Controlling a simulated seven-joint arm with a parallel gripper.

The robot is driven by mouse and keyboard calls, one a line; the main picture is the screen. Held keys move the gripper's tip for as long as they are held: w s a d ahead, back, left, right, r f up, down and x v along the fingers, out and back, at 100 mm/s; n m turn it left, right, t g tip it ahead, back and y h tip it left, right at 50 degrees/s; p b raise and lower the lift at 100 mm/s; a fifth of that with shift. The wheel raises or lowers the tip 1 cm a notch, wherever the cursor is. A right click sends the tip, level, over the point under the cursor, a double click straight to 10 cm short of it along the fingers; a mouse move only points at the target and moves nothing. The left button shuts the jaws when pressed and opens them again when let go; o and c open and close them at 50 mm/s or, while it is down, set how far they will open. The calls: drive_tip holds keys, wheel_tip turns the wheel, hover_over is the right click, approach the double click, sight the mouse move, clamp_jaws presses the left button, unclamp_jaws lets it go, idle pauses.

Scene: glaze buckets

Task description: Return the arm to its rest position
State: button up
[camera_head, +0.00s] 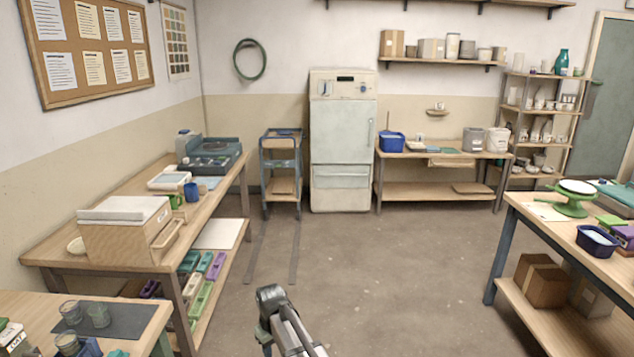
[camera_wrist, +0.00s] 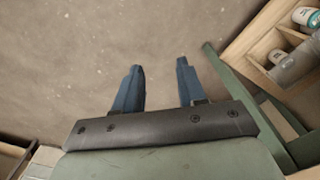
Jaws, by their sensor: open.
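My gripper (camera_wrist: 158,85) shows in the wrist view with its two blue fingers apart and nothing between them. Bare floor (camera_wrist: 60,60) lies beyond the fingertips. In the head view a grey part of my arm rises at the bottom centre, over open floor. The gripper's fingers cannot be made out in the head view.
A wooden bench (camera_head: 150,258) with a box and pots stands at left. A table with glass jars (camera_head: 99,316) is at lower left. A bench with a green stand (camera_head: 572,205) is at right. A kiln-like cabinet (camera_head: 342,140) stands at the back. The middle floor (camera_head: 380,260) is clear.

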drive_tip(key=s+d+f+m, duration=0.3)
drive_tip(key=s+d, duration=0.2)
drive_tip(key=d, duration=0.5)
drive_tip(key=s+d+f+m, duration=0.2)
drive_tip(key=s+d+f, duration=0.2)
drive_tip(key=d, duration=0.6)
drive_tip(key=s+d+f+m, duration=0.3)
drive_tip(key=s+d, duration=0.2)
drive_tip(key=d, duration=0.5)
drive_tip(key=s+f+g, duration=0.3)
drive_tip(key=s+f, duration=0.7)
drive_tip(key=s, duration=0.4)
drive_tip(key=s+f+g, duration=0.3)
drive_tip(key=s+f, duration=0.6)
drive_tip(key=s, duration=0.6)
drive_tip(key=shift+s+a+f+g, duration=0.15)
drive_tip(key=shift+s+f+g, duration=0.05)
drive_tip(key=shift+f+g, duration=0.2)
